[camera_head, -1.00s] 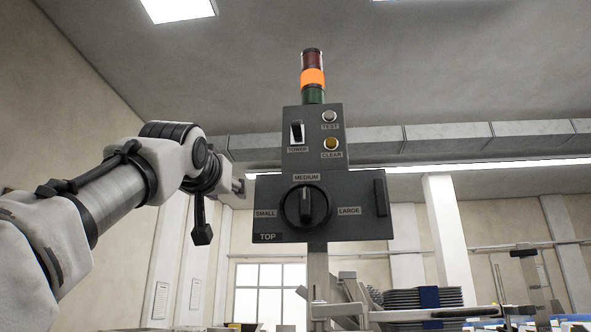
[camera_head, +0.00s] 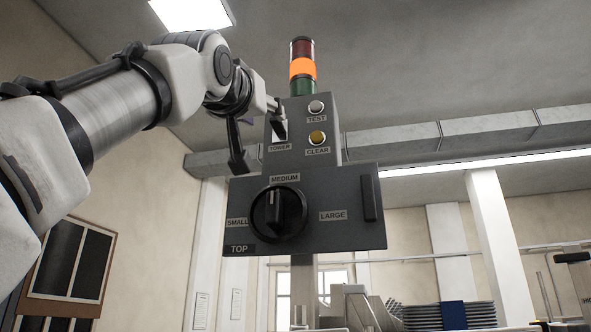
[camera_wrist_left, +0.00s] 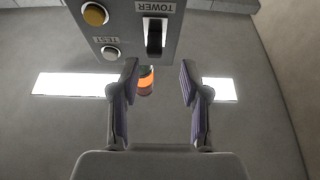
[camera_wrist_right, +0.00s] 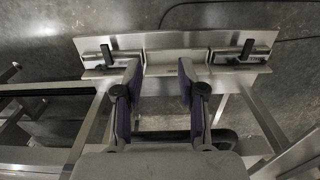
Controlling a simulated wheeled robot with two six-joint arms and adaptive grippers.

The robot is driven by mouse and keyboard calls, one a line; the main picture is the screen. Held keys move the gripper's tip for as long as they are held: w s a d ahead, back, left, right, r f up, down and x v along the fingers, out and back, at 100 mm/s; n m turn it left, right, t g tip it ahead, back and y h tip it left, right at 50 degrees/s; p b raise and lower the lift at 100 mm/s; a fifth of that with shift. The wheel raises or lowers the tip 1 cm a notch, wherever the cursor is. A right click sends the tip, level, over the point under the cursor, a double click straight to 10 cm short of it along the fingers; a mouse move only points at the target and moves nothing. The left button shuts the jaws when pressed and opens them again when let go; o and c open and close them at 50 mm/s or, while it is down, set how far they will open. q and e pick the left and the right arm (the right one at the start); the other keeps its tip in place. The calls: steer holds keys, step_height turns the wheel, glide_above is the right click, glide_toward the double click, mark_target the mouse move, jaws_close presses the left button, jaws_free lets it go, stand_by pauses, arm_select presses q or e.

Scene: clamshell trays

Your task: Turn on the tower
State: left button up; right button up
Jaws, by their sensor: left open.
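The control panel (camera_head: 355,230) stands upright in the head view. Its TOWER switch is a black rocker on a white plate (camera_wrist_left: 154,36) in the left wrist view; in the head view my left gripper (camera_head: 278,118) largely covers it. The stack light (camera_head: 302,68) on top has red, orange and green sections, and the orange one looks bright. My left gripper is open and empty, in front of the panel's upper part. In the left wrist view its fingertips (camera_wrist_left: 160,75) are spread just short of the switch. I cannot tell whether they touch it. My right gripper (camera_wrist_right: 158,72) is open and empty.
A white TEST button (camera_head: 316,107) and a yellow CLEAR button (camera_head: 317,138) sit beside the switch. Below is a size dial (camera_head: 278,213) pointing at MEDIUM. Metal framework (camera_wrist_right: 160,62) lies under my right gripper. Stacked trays (camera_head: 450,316) stand at lower right.

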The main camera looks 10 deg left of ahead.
mark_target(274, 120)
arm_select(q)
steer(key=w+p, duration=0.1)
steer(key=w+d+r+p, duration=0.1)
steer(key=w, duration=0.1)
steer(key=w+d+p, duration=0.1)
steer(key=w, duration=0.1)
steer(key=shift+w+r, duration=0.25)
steer(key=shift+r, duration=0.05)
steer(key=shift+w+a+f, duration=0.1)
steer(key=shift+w+a, duration=0.05)
steer(key=shift+a, duration=0.4)
steer(key=shift+c, duration=0.7)
steer(key=shift+s+a, duration=0.3)
steer(key=c, duration=0.5)
steer(key=shift+s+d, duration=0.1)
steer(key=shift+d, duration=0.15)
jaws_close()
steer(key=shift+d+r, duration=0.1)
steer(key=shift+r, duration=0.1)
arm_select(e)
step_height(274, 120, up, 5)
steer(key=shift+w+d+f, duration=0.1)
steer(key=shift+f, duration=0.1)
